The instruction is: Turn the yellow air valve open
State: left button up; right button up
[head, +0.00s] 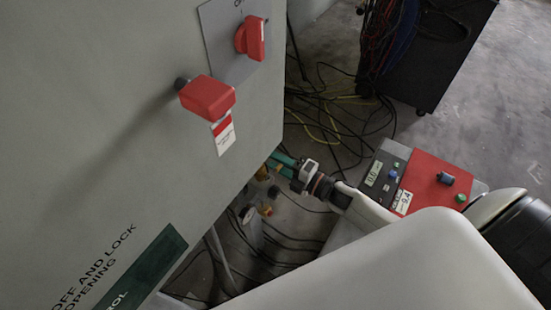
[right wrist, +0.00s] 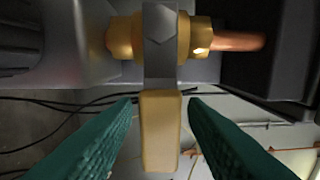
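The yellow air valve's handle (right wrist: 160,135) shows in the right wrist view as a straight yellow bar, in line with a grey metal piece (right wrist: 160,45) over the brass fitting (right wrist: 200,38). My right gripper (right wrist: 163,101) is open, its green fingers on either side of the handle's upper part, with a narrow gap showing on each side. In the head view my right gripper (head: 280,160) is low beside the grey cabinet's edge; there the valve is too small and partly hidden to make out clearly. My left gripper is not in view.
The grey cabinet (head: 120,110) fills the left, with two red switches (head: 208,97) (head: 251,38) standing out from it. A red and grey control box (head: 430,178) is to the right of my gripper. Cables (head: 325,120) lie on the floor behind. A dark cart (head: 425,55) stands at the back.

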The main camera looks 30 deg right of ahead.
jog(key=shift+w+a, duration=0.2)
jog(key=shift+w, duration=0.25)
grip_shut()
